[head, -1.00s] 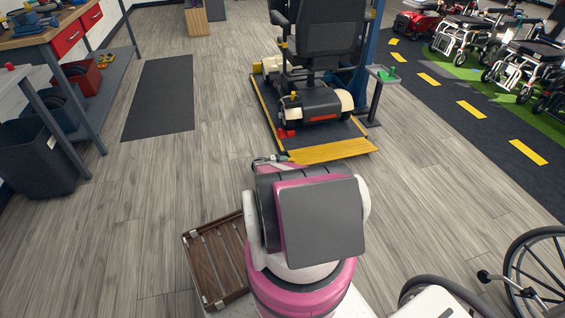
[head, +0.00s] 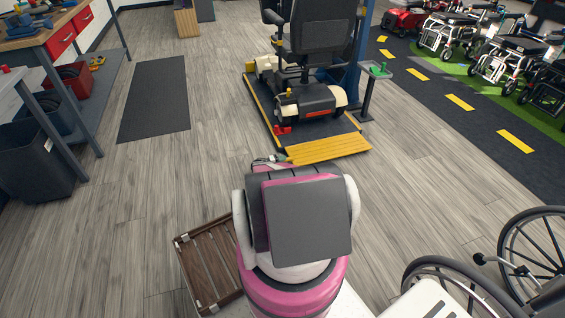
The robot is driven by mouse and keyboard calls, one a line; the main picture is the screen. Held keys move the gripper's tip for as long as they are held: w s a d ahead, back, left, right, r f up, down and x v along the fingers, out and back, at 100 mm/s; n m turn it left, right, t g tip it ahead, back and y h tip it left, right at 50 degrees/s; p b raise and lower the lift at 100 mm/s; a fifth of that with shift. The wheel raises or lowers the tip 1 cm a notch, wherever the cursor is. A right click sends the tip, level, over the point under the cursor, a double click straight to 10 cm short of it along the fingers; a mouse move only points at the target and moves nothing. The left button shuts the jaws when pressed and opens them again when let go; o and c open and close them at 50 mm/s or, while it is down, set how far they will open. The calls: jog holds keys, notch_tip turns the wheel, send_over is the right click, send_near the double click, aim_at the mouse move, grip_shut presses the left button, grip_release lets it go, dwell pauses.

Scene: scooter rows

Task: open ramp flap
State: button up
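The yellow ramp flap (head: 328,149) is at the near end of the dark platform (head: 262,105) under a mobility scooter (head: 305,85). Its ribbed face slopes out toward me from the platform's near edge; I cannot tell whether its outer edge touches the floor. My gripper (head: 281,158) is at the flap's near left corner, touching it or very close. My own pink and grey arm hides most of the gripper, and its fingers are too small to read. A small red block (head: 283,129) is at the platform's near left corner.
A stand with a green-topped control (head: 380,70) is right of the platform. A brown slatted crate (head: 208,262) lies left of my base. A wheelchair (head: 490,265) is close at the lower right. A workbench (head: 50,35) is at left. Floor around the flap is clear.

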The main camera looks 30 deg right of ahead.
jog(key=o, duration=0.4)
jog(key=shift+c, duration=0.2)
jog(key=v, duration=1.1)
jog(key=shift+r, duration=0.1)
jog(key=s+a+r+n+t+y, duration=0.1)
jog(key=s+a+r+y, duration=0.4)
jog(key=s+a+r, duration=0.6)
jog(key=s+a+r+n+t+y, duration=0.1)
jog(key=s+a+r+y, duration=0.5)
jog(key=r, duration=1.6)
jog(key=s+a+r+t+y, duration=0.2)
jog(key=s+a+r+y, duration=0.4)
jog(key=s+a+r, duration=1.1)
jog(key=a, duration=0.6)
jog(key=shift+n, duration=0.4)
